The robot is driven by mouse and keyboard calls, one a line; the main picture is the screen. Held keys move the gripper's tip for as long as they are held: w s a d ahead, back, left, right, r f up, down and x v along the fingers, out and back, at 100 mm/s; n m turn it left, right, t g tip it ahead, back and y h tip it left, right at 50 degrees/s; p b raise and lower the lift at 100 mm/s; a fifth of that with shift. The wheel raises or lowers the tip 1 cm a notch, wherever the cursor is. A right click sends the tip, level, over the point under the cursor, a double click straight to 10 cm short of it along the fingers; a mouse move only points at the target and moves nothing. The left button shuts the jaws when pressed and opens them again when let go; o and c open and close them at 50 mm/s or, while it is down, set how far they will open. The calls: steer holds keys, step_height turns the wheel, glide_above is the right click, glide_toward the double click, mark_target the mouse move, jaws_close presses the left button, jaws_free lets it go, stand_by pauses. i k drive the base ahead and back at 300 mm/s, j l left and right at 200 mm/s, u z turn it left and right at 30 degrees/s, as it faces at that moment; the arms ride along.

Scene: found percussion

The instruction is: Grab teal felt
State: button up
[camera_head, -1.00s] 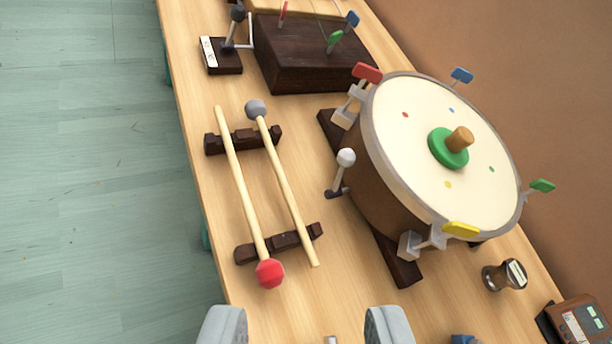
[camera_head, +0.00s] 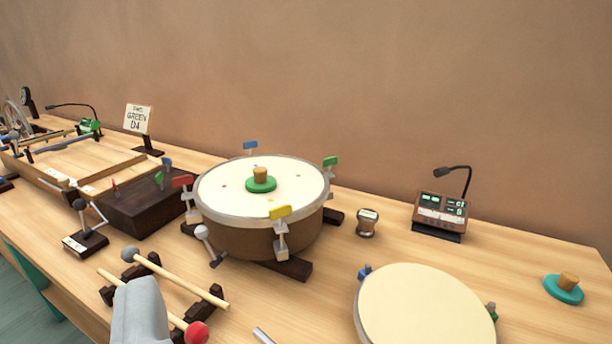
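The teal felt (camera_head: 563,290) is a flat teal disc with a short wooden knob on top. It lies on the wooden table at the far right, near the wall side. Only one grey finger of my gripper (camera_head: 140,308) shows, at the bottom left, in front of the mallets.
A large drum (camera_head: 262,222) with a green felt (camera_head: 261,182) stands mid-table. A second, pale round drum (camera_head: 424,312) lies between it and the teal felt. A tuner box (camera_head: 440,215) with a bent microphone stands behind. Mallets (camera_head: 181,280) rest on dark holders.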

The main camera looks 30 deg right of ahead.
mark_target(564, 288)
steer(key=z, duration=2.05)
